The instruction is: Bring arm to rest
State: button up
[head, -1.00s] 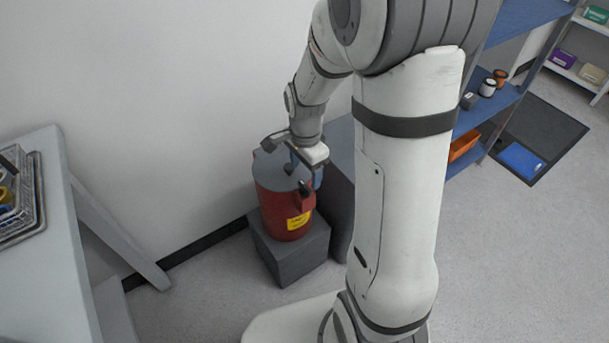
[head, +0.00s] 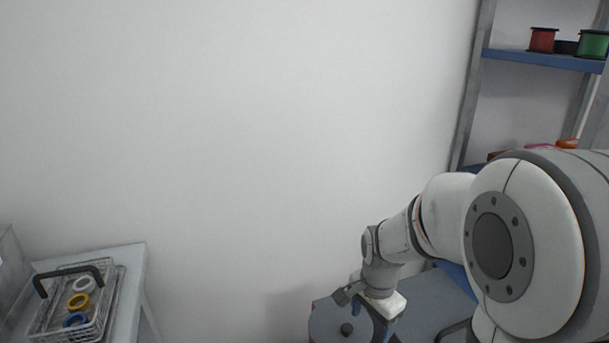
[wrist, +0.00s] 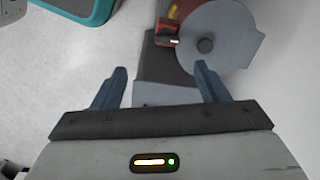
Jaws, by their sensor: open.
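My gripper (wrist: 160,88) is open and empty in the wrist view, its two blue-grey fingers spread apart. In the head view my gripper (head: 380,318) hangs at the end of my bent arm, low in the picture, over or close beside the grey lid (head: 328,322). The fingertips are partly cut off by the lower edge there. I cannot tell from these views how far the fingers are above the lid.
A wire basket (head: 97,298) with yellow and blue rings sits on a light table (head: 135,262) at the left. Blue shelving (head: 540,59) with spools stands at the right. A teal-edged object (wrist: 103,12) shows at the top of the wrist view. The wall between is bare.

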jog(key=s+r+n+t+p, duration=0.1)
jog(key=s+r+n+p, duration=0.4)
jog(key=r, duration=0.6)
jog(key=s+r+n+t+p, duration=0.1)
jog(key=s+r+n+p, duration=0.5)
jog(key=r, duration=0.6)
jog(key=shift+s+r+p, duration=0.15)
jog(key=shift+s+p, duration=0.3)
jog(key=shift+p, duration=0.1)
